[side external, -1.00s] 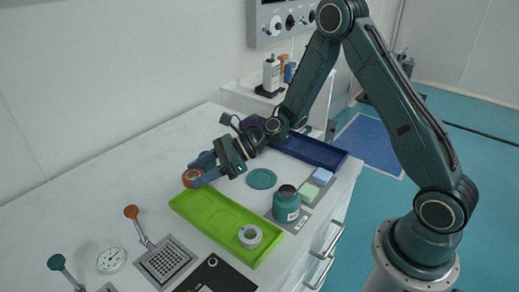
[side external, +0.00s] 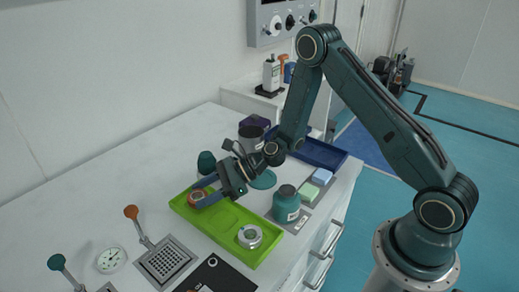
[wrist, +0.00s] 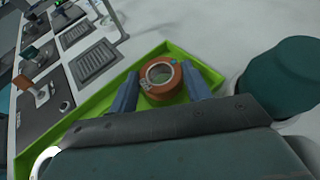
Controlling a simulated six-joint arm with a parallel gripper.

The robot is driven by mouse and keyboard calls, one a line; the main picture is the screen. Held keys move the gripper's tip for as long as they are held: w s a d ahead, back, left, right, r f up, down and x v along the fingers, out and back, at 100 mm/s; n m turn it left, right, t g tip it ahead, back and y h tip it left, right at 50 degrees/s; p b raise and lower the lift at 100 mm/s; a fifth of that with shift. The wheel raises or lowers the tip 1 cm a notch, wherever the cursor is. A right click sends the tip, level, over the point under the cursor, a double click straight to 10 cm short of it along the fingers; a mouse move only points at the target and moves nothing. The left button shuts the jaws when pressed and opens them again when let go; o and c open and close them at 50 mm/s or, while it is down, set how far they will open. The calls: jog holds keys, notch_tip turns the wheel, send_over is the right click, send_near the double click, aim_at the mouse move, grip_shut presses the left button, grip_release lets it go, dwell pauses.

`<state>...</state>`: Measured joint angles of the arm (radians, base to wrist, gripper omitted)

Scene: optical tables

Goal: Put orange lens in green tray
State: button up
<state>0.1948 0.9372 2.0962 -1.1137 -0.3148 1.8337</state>
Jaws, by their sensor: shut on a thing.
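The orange lens (wrist: 161,80) is a short ring with a clear centre. It sits between the two blue fingers of my gripper (wrist: 166,90) in the wrist view, and the fingers are shut on it. In the side view the lens (side external: 196,197) is at the far left end of the green tray (side external: 222,223), within its rim and low, with my gripper (side external: 204,196) around it. I cannot tell whether it touches the tray floor. The green tray (wrist: 118,78) also shows under the lens in the wrist view.
A silver-white ring (side external: 250,236) lies in the tray's near right end. A dark green object (side external: 206,162) stands just behind the tray. A teal jar (side external: 286,205) stands to the right. A blue tray (side external: 318,151) lies behind. Metal plates and a dial (side external: 111,259) lie at front left.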

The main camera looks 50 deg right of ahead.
jog(key=shift+f, duration=0.4)
jog(key=shift+f, duration=0.1)
jog(key=o, duration=0.8)
jog(key=shift+d, duration=0.1)
jog(key=v, duration=1.2)
